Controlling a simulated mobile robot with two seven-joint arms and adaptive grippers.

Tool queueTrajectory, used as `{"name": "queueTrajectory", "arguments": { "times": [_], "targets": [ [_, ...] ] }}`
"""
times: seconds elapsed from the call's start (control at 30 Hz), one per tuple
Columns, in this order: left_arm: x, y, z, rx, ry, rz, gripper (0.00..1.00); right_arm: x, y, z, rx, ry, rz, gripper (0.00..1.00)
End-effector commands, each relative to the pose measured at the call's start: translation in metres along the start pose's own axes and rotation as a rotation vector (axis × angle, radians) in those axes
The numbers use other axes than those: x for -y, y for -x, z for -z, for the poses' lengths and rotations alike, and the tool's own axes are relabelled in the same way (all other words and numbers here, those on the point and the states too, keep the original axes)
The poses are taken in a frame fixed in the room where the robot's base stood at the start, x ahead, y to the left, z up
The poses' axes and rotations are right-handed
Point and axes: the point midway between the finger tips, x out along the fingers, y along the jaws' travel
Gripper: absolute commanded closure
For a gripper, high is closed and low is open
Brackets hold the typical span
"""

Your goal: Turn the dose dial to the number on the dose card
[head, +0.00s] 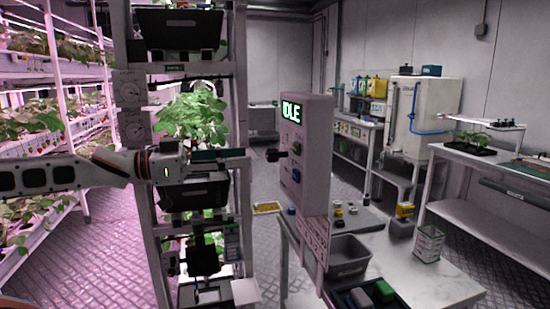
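A pale control box (318,145) stands right of the rack, with a lit green screen reading "IDLE" (291,112). A black knob (283,153) sticks out from its front face, seen nearly edge-on; its setting cannot be read. Below the box hangs a pale panel with reddish print (313,240), too small to read. I cannot tell whether it is the dose card. My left gripper (225,154) reaches in from the left in front of the rack and points toward the knob, apparently short of it. Its fingers blend into the dark rack parts. My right gripper is not in view.
A plant rack post (241,60) and dark trays (178,30) stand close around the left arm. A bench (415,285) with a grey bin (348,255) and a printed white tub (429,243) is at lower right.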

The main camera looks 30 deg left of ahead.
Motion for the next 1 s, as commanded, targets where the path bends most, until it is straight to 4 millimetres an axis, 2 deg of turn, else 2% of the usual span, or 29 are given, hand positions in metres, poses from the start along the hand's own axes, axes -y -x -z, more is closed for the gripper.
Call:
{"name": "queueTrajectory", "arguments": {
  "times": [0.2, 0.5, 0.73, 1.0],
  "targets": [
    [-0.001, -0.026, -0.001, -0.002, 0.004, -0.002, 0.62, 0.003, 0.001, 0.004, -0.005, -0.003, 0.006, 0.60],
    [0.001, -0.051, -0.004, 0.001, 0.004, 0.001, 0.62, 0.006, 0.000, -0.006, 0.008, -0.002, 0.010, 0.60],
    [0.002, -0.063, -0.007, 0.006, 0.002, 0.003, 0.62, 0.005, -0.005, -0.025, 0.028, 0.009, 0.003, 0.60],
    [0.001, -0.073, -0.004, 0.003, 0.000, 0.002, 0.62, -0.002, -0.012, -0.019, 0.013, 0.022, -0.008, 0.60]
  ]
}}
